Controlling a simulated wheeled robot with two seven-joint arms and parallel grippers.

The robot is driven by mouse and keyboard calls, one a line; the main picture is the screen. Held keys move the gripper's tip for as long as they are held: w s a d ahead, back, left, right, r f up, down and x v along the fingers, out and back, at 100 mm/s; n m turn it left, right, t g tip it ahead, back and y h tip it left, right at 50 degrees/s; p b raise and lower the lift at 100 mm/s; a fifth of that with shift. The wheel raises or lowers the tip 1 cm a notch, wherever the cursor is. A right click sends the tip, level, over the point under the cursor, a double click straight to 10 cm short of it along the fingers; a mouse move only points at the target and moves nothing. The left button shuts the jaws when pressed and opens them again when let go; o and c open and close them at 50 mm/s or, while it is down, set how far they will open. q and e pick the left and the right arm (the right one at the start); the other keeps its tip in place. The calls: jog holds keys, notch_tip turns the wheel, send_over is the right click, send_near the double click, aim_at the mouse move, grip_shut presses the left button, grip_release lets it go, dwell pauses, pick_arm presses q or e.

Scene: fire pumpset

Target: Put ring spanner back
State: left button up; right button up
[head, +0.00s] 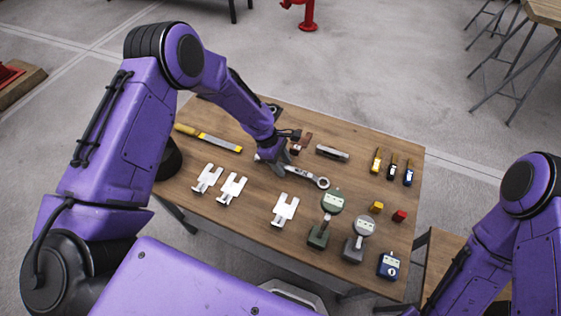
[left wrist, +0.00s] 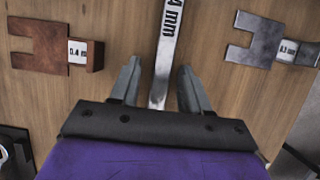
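A silver ring spanner (head: 304,175) lies on the wooden table (head: 240,205), its ring end toward the right. Its shaft, with "mm" lettering, also shows in the left wrist view (left wrist: 168,50). My left gripper (head: 280,164) is down over the spanner's left part and hides some of it. In the left wrist view the two fingers of the left gripper (left wrist: 158,75) stand apart, with the shaft between them and gaps on both sides. Whether the fingertips touch the table cannot be told. My right gripper is out of view; only part of my right arm shows.
A brown gauge (left wrist: 55,45) and a grey gauge (left wrist: 272,42) flank the left gripper. White fork-shaped pieces (head: 285,210) lie in front. A yellow-handled tool (head: 208,138) lies left. Green-grey devices (head: 320,233), a blue padlock-like block (head: 388,266) and small coloured tools (head: 392,166) crowd the right.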

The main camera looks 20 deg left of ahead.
pick_arm(q)
jog(key=shift+a+r, duration=0.1)
jog(key=shift+r, duration=0.3)
jog(key=v, duration=1.1)
jog(key=shift+a+r, duration=0.2)
jog(key=shift+r, duration=0.1)
